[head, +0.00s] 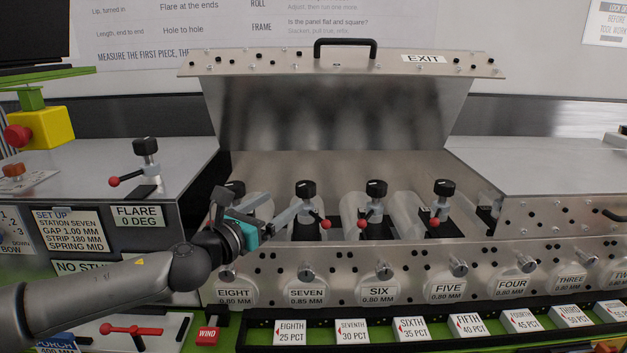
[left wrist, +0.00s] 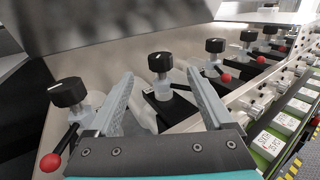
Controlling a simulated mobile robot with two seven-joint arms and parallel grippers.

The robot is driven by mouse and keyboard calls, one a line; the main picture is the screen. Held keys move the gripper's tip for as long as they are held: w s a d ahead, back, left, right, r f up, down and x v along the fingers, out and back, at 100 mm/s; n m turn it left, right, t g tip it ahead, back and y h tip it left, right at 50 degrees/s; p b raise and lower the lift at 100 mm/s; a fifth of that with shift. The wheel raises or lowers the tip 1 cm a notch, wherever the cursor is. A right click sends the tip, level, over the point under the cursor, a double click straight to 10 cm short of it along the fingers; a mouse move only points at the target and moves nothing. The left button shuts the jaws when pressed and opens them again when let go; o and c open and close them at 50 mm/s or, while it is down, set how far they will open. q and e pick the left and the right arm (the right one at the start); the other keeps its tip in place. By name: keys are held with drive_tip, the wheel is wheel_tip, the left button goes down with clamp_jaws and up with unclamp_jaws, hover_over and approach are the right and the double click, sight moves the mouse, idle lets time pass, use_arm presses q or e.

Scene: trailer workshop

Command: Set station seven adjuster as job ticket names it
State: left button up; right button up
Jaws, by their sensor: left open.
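The station seven adjuster (head: 306,189) has a black knob on a post, with a red-tipped lever (head: 326,224) pointing right and toward me. The job ticket (head: 68,230) on the left reads station seven, gap 1.00 mm, strip 180 mm, spring mid. My left gripper (head: 288,204) is open, its fingers reaching toward this adjuster from the left. In the left wrist view, the black knob (left wrist: 160,62) shows between the open fingers (left wrist: 160,75), beyond their tips. The right finger hides its red lever tip there. My right gripper is out of view.
The station eight knob (left wrist: 68,92) stands close left of my fingers. The station six adjuster (head: 376,188) and the station five adjuster (head: 445,188) stand to the right. The raised metal cover (head: 335,110) is behind. A row of percent tags (head: 352,331) runs along the front.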

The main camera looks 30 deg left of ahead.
sight(308, 182)
use_arm(q)
drive_tip(key=shift+w+r, duration=0.1)
drive_tip(key=shift+w, duration=0.45)
drive_tip(key=w+p, duration=0.2)
drive_tip(key=w, duration=0.8)
drive_tip(key=shift+w, duration=1.35)
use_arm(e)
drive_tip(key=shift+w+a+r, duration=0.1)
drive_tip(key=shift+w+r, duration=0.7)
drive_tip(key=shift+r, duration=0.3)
use_arm(q)
drive_tip(key=shift+c, duration=0.2)
clamp_jaws()
